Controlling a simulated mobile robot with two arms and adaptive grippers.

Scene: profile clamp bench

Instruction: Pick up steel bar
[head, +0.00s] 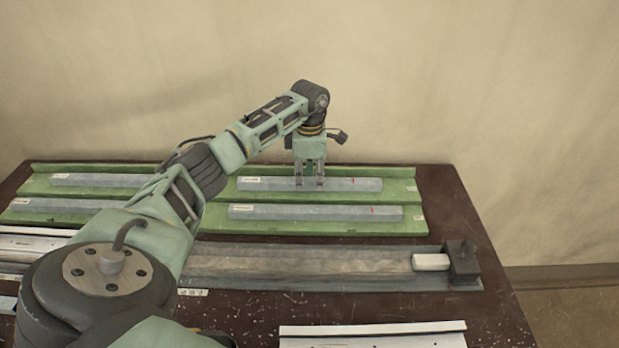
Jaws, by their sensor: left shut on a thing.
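Several grey steel bars lie in a green tray (408,222) at the back of the table. My left gripper (309,184) points down over the right back bar (350,184) and is shut on it near its middle. I cannot tell whether this bar is lifted off the tray. A second bar (350,213) lies in front of it, with a label at its left end and a red mark near its right end. Another bar (100,180) lies at the back left, partly behind my left arm. My right gripper is not in view.
A long grey clamp bed (330,265) crosses the table in front of the tray, with a white block (430,262) and a dark end stop (462,262) at its right end. A pale profile (375,335) lies at the front edge. A wall stands behind.

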